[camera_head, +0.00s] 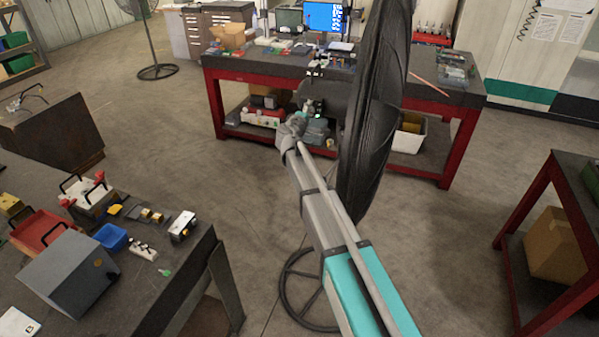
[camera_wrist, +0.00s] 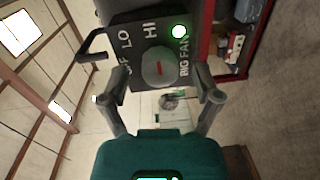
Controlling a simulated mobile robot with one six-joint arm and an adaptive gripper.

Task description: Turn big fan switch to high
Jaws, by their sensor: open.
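The big fan (camera_head: 375,110) stands seen edge-on in the head view, with a dark control box behind its left edge. In the wrist view its black switch panel (camera_wrist: 138,45) carries OFF, LO, HI and BIG FAN labels and a lit green lamp (camera_wrist: 179,32). The round grey switch knob (camera_wrist: 160,68) has a small red mark; which label it points at is hard to tell. My gripper (camera_wrist: 160,82) is open, with one finger on either side of the knob; contact is unclear. In the head view my gripper (camera_head: 312,110) is small beside the fan.
A red-framed workbench (camera_head: 270,72) stands behind the fan. A dark table (camera_head: 165,255) with a grey box (camera_head: 68,275) and small parts is at left. A red-framed table (camera_head: 560,170) is at right. The fan's ring base (camera_head: 285,290) rests on the floor.

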